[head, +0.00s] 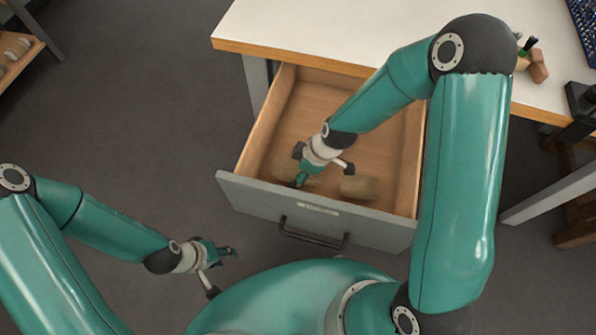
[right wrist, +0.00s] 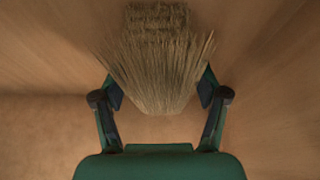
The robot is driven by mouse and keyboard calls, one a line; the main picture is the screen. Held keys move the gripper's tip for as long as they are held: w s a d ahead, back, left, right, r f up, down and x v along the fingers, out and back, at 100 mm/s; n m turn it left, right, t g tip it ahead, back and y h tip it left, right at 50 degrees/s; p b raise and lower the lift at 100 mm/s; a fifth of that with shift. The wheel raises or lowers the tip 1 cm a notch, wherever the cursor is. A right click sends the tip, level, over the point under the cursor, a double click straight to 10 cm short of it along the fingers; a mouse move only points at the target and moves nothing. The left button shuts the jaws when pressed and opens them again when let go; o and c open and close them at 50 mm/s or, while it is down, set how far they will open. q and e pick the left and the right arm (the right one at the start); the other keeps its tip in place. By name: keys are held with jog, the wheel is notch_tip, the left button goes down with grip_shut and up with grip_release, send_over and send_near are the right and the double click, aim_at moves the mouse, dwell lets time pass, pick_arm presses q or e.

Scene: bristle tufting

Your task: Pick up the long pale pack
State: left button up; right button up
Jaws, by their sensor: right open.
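A pale tan bristle pack (right wrist: 155,70) with splayed ends lies in the open drawer (head: 283,108). In the right wrist view it stands between the two fingers of my right gripper (right wrist: 160,90), which is open around it. In the head view my right gripper (head: 323,178) is down inside the drawer near its front. I cannot tell which of these the wrist view shows. My left gripper (head: 223,271) is open and empty outside the drawer.
The drawer's grey front (head: 260,205) with a dark handle (head: 313,236) stands close to the gripper. The white worktop (head: 330,30) overhangs the drawer's back. The drawer's back is bare.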

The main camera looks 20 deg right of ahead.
jog(key=c, duration=1.3)
jog(key=shift+r, duration=0.15)
